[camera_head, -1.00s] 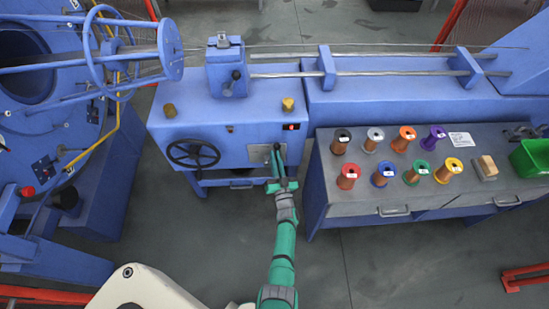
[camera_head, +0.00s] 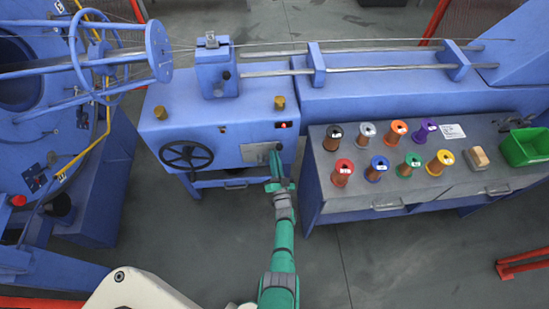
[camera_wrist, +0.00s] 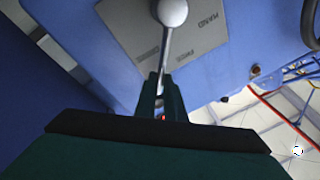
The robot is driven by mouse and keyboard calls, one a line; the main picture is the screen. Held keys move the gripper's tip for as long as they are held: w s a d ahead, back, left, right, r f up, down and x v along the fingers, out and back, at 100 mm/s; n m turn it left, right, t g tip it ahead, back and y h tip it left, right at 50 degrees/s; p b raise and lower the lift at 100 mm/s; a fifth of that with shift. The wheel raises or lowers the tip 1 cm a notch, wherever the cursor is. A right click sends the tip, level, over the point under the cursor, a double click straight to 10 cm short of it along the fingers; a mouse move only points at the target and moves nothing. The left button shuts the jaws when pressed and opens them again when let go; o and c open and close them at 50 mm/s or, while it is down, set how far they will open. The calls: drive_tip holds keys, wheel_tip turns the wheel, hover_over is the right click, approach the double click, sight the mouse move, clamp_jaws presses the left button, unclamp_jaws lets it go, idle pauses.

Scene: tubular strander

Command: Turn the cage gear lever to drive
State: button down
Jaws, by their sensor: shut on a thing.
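The cage gear lever (camera_wrist: 167,48) is a grey metal rod with a round ball end, in front of a grey label plate (camera_wrist: 207,38) on the blue machine box. In the wrist view the rod runs from the ball at the top down between my fingers. My gripper (camera_wrist: 160,88) is shut on the rod, away from the ball. Lettering on the plate is rotated; one word looks like HAND, the others are too blurred to read surely. In the head view my gripper (camera_head: 276,153) is at the right edge of the plate (camera_head: 256,152) and hides the lever.
A black handwheel (camera_head: 186,156) sits left of the plate. Two brass knobs and a red-lit indicator (camera_head: 283,125) are above. To the right stands a grey bench (camera_head: 330,197) with several coloured spools and a green bin (camera_head: 526,147). Floor in front is open.

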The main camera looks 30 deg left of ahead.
drive_tip(key=shift+d+f, duration=0.1)
drive_tip(key=c, duration=1.8)
unclamp_jaws()
drive_tip(key=shift+c, duration=0.2)
drive_tip(key=v, duration=1)
drive_tip(key=shift+s+d, duration=0.25)
drive_tip(key=shift+s, duration=0.05)
